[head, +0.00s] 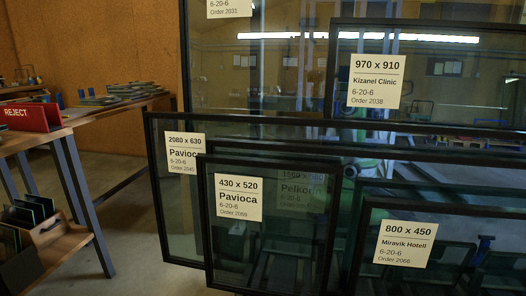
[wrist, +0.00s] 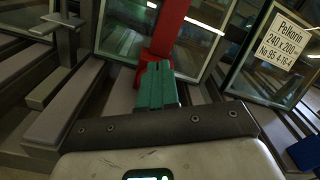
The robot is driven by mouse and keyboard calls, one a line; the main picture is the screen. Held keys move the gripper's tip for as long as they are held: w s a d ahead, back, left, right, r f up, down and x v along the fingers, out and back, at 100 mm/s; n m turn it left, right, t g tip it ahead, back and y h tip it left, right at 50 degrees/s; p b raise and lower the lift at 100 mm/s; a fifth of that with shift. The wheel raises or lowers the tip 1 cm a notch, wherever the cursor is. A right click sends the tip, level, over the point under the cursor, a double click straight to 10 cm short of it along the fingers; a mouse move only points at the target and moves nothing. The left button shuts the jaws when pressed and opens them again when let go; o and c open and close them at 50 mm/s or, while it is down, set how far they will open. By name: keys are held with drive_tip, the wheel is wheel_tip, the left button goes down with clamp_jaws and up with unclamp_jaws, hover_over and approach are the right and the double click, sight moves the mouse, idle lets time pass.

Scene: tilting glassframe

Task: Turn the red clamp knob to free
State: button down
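In the wrist view, my gripper (wrist: 157,85) shows as two green fingers side by side, with no clear gap between them. A red upright bar (wrist: 172,25) rises just beyond the fingertips, with a wider red part (wrist: 150,57) at its lower end, right at the tips. I cannot tell whether this red part is the clamp knob, or whether the fingers touch it. Nothing is clearly seen between the fingers. In the head view, neither my gripper nor a red knob can be made out; glass panes fill the middle and right.
Framed panes stand around the red bar, including a labelled Pelkorin pane (wrist: 275,55) at right. Grey rack beams (wrist: 62,105) lie at left. In the head view, a labelled Pavioca pane (head: 270,240) stands in front, and a bench with a red REJECT sign (head: 28,116) is at left.

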drive_tip(key=shift+w+a, duration=0.3)
drive_tip(key=shift+w, duration=0.45)
drive_tip(key=shift+a, duration=0.1)
drive_tip(key=shift+a+f+b, duration=0.3)
drive_tip(key=shift+a+f, duration=0.6)
drive_tip(key=shift+w+a+f, duration=0.1)
drive_tip(key=shift+w+a, duration=0.05)
drive_tip(key=shift+a, duration=0.05)
drive_tip(key=shift+w+d+r, duration=0.1)
drive_tip(key=shift+d+r, duration=0.05)
drive_tip(key=shift+r, duration=0.1)
drive_tip(key=shift+r+p, duration=0.45)
drive_tip(key=shift+r, duration=0.05)
drive_tip(key=shift+s+a+r+n, duration=0.1)
drive_tip(key=shift+s+a+n, duration=0.2)
drive_tip(key=shift+s+a, duration=0.2)
drive_tip(key=shift+d+f+p+v, duration=0.15)
drive_tip(key=shift+p+v, duration=0.1)
drive_tip(key=shift+v, duration=1.05)
drive_tip(key=shift+d+f+p+v, duration=0.15)
drive_tip(key=shift+p+v, duration=0.1)
drive_tip(key=shift+v, duration=1.05)
drive_tip(key=shift+s, duration=0.1)
